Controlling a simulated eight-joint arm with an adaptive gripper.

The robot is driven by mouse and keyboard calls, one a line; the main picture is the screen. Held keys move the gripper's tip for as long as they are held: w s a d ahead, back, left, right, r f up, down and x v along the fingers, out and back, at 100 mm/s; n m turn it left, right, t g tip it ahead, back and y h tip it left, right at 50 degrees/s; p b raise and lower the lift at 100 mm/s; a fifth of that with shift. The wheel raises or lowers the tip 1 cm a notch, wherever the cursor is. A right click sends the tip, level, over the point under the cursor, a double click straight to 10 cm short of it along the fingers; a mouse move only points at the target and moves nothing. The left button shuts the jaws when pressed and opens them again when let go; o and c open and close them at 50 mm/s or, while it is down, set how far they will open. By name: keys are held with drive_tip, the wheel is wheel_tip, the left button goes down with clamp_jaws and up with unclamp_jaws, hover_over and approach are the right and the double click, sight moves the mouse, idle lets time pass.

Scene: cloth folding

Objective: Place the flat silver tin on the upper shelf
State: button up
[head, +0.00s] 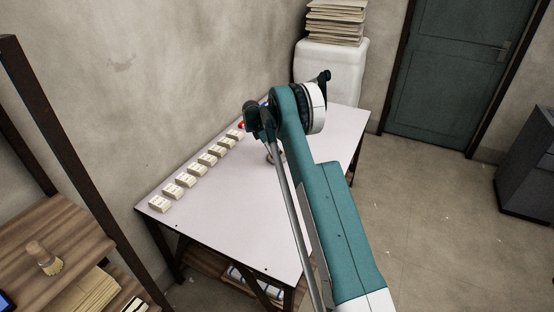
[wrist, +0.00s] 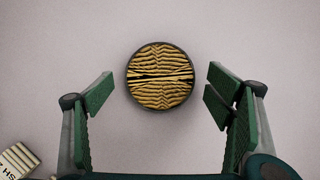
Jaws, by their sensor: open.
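In the wrist view a round, flat tin (wrist: 160,76) with a dark rim and golden-brown ridged contents lies on the pale tabletop. I see no plainly silver surface on it. My gripper (wrist: 161,88) is open, with one green-padded finger to the left of the tin and one to the right, both apart from it. In the head view my arm covers most of the tin's place; only a small brownish edge (head: 269,157) shows there, probably the tin. A wooden rack at the left has an upper board (head: 75,225) with a brush (head: 44,259) on it.
A row of several small pale boxes (head: 190,181) lines the table's (head: 215,215) wall side; one lettered box (wrist: 17,160) shows at the wrist view's lower left. Small red and blue things sit near the far end. A dark rack post (head: 70,160) stands beside the upper board.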

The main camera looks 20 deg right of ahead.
sight(268, 218)
drive_tip(key=shift+d+f, duration=0.25)
drive_tip(key=shift+f, duration=0.35)
drive_tip(key=shift+c, duration=0.5)
drive_tip(key=c, duration=1.1)
drive_tip(key=shift+r, duration=0.15)
wheel_tip(268, 218, up, 10)
drive_tip(key=p, duration=0.1)
drive_tip(key=shift+p, duration=0.3)
